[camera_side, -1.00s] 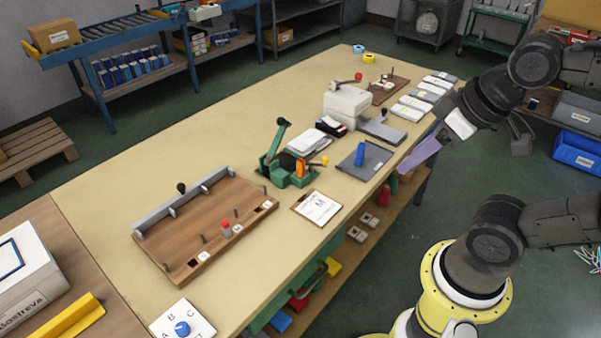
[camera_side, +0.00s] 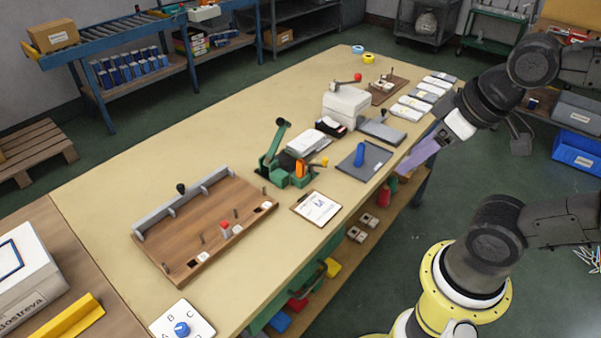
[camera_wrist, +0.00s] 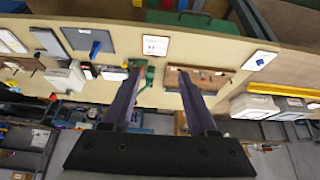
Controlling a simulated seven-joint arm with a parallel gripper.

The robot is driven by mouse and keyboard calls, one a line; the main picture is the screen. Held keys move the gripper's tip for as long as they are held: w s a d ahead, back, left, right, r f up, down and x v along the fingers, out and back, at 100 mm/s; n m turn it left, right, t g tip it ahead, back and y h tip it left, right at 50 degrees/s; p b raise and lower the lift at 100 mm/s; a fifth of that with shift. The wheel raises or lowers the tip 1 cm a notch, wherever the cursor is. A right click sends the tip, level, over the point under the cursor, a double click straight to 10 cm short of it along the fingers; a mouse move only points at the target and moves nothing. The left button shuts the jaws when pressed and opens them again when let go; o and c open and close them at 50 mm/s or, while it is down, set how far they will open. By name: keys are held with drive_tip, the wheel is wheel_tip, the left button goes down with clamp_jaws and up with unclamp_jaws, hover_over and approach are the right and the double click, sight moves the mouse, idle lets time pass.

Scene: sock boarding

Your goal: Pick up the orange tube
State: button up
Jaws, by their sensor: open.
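The orange tube (camera_side: 300,168) stands upright at the green lever fixture (camera_side: 284,172) near the middle of the bench in the side view. The green fixture also shows in the wrist view (camera_wrist: 140,72), partly behind a finger; I cannot make out the tube clearly there. My gripper (camera_side: 418,156) has long purple fingers and hangs at the right, beyond the bench's front edge, well apart from the tube. In the wrist view my gripper (camera_wrist: 158,76) is open with nothing between its fingers.
A wooden board with pegs (camera_side: 205,228) lies left of the fixture. The bench's back left is clear.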

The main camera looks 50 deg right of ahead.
drive_tip(key=w+d+r+n+g+h, duration=0.1)
drive_tip(key=w+d+r+n, duration=0.15)
drive_tip(key=w+n, duration=0.4)
drive_tip(key=w+d+r+n+g+h, duration=0.1)
drive_tip(key=w+r+n+h, duration=0.1)
drive_tip(key=w+r+n, duration=0.35)
drive_tip(key=n+g, duration=0.2)
drive_tip(key=n, duration=0.3)
hover_over(300, 161)
drive_tip(key=s+a, duration=0.3)
drive_tip(key=s, duration=0.1)
wheel_tip(300, 161, down, 8)
drive_tip(key=shift+n+g+h, duration=0.4)
drive_tip(key=shift+g+h, duration=0.4)
drive_tip(key=w+f, duration=0.1)
drive_tip(key=f, duration=0.4)
drive_tip(key=w+f, duration=0.1)
drive_tip(key=f, duration=0.5)
drive_tip(key=w+d+f, duration=0.1)
drive_tip(key=f, duration=0.4)
drive_tip(key=shift+w+f, duration=0.2)
drive_tip(key=shift+w, duration=0.15)
drive_tip(key=shift+x, duration=2.9)
drive_tip(key=shift+w, duration=0.15)
